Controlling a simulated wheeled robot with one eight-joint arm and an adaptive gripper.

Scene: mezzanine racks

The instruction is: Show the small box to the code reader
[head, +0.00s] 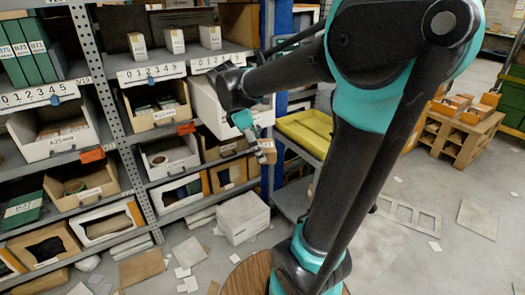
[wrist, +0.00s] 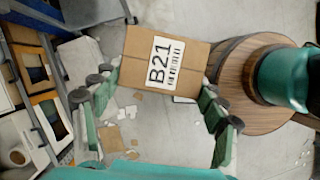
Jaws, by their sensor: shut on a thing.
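The small box (wrist: 140,52) is brown cardboard with a white label reading B21 and a barcode, facing the wrist camera. My gripper (wrist: 160,78) is shut on it, with the green and black fingers at its left and right sides. In the head view, my gripper (head: 250,130) is in front of the rack and the box (head: 267,151) hangs at its tip, small and partly hidden by the fingers. I cannot make out a code reader in either view.
A rack (head: 150,75) with labelled bins fills the left. A yellow tray (head: 305,130) sits on a low shelf behind my arm. A round wooden top (head: 246,275) is below. White boxes (head: 243,215) and loose sheets lie on the floor. A pallet (head: 455,130) stands at right.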

